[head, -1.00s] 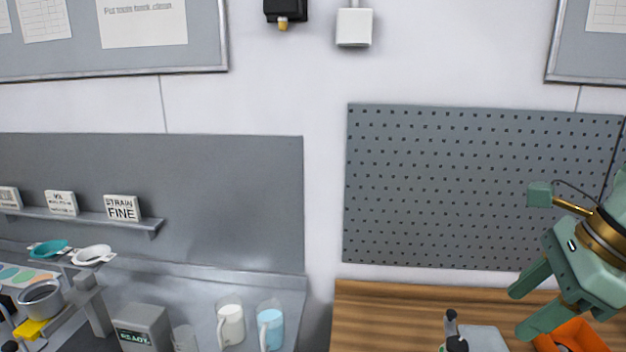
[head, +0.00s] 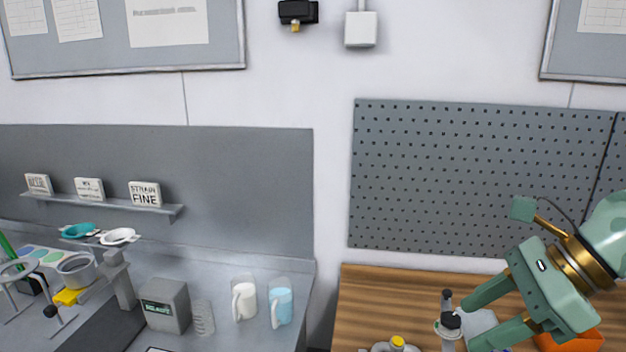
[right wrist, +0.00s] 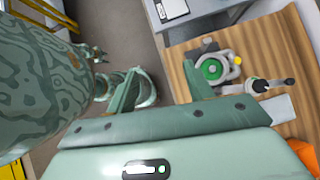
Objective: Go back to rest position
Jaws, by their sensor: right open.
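My right gripper (head: 482,318) is at the lower right of the head view, its two green fingers spread apart with nothing between them. It is over the front of the wooden bench (head: 372,290). The right wrist view also shows my right gripper (right wrist: 160,92), open and empty, with the floor below its left finger and the bench edge near its right finger.
On the bench are a device with a black knob (head: 449,322), a part with a yellow cap (head: 398,342) and an orange bin (head: 570,341). A grey counter at left holds mugs (head: 244,300) and a box (head: 165,305). A pegboard (head: 470,180) hangs behind.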

